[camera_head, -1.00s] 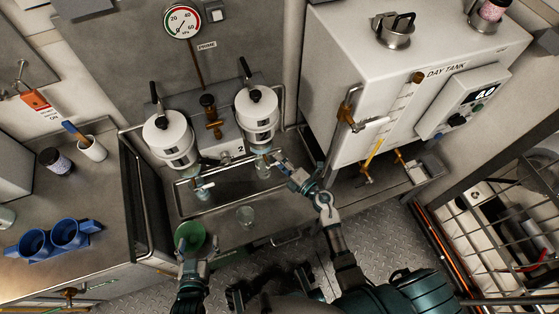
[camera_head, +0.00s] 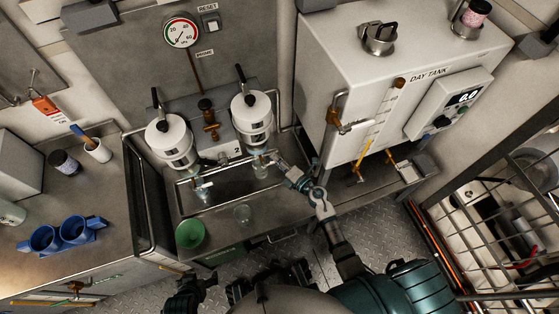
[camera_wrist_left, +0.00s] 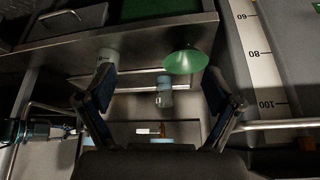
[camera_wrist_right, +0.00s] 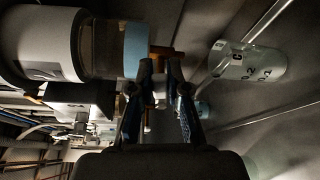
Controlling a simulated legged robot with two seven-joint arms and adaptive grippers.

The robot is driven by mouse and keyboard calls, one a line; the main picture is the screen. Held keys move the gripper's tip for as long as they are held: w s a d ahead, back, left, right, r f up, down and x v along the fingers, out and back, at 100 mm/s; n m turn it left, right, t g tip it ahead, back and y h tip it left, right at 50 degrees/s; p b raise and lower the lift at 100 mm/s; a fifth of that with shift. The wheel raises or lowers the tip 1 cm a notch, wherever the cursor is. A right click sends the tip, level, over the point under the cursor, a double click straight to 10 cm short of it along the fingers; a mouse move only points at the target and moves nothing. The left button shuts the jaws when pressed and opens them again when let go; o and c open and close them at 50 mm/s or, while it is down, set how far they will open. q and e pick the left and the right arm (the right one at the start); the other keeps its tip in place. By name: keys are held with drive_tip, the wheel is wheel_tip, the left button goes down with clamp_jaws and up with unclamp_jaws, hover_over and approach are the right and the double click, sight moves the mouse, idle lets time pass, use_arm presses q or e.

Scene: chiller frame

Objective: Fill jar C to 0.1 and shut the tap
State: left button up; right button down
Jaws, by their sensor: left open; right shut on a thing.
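Jar C (camera_wrist_right: 250,60), clear glass with a letter C and scale marks, shows in the right wrist view. In the head view a clear jar (camera_head: 262,171) stands under the right white filter (camera_head: 251,110); its label is too small to read. My right gripper (camera_head: 284,168) is beside that filter's outlet. In the right wrist view its fingers (camera_wrist_right: 160,75) are shut on a small pale part, seemingly the tap handle, mostly hidden. The liquid level is unclear. My left gripper (camera_head: 208,280) is open and empty in front of the bench; its spread fingers (camera_wrist_left: 158,105) show in the left wrist view.
The left filter (camera_head: 168,138) hangs beside the right one. The day tank (camera_head: 345,65) stands to the right, blue cups (camera_head: 72,230) on the left counter.

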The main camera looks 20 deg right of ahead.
drive_tip(key=shift+s+a+r+n+p, duration=0.15)
drive_tip(key=shift+a+r+n+p, duration=0.35)
drive_tip(key=shift+p, duration=0.55)
drive_tip(key=n+g+p, duration=0.1)
drive_tip(key=n+p, duration=0.1)
drive_tip(key=p, duration=0.2)
drive_tip(key=shift+s+f+h, duration=0.1)
drive_tip(key=shift+h, duration=0.3)
use_arm(q)
drive_tip(key=s+f+g, duration=0.1)
drive_tip(key=s+f, duration=0.1)
drive_tip(key=f, duration=0.5)
drive_tip(key=s+a+f+g, duration=0.1)
drive_tip(key=s+f+g, duration=0.1)
drive_tip(key=f, duration=0.6)
drive_tip(key=shift+s+a+y, duration=0.25)
drive_tip(key=shift+s+y, duration=0.05)
drive_tip(key=shift+s, duration=0.3)
use_arm(e)
drive_tip(key=shift+f, duration=0.15)
drive_tip(key=shift+a, duration=0.1)
drive_tip(key=c, duration=1.1)
unclamp_jaws()
use_arm(q)
drive_tip(key=shift+a, duration=0.1)
use_arm(e)
drive_tip(key=shift+r, duration=0.25)
drive_tip(key=v, duration=1.1)
drive_tip(key=shift+s+d, duration=0.2)
drive_tip(key=shift+s, duration=0.15)
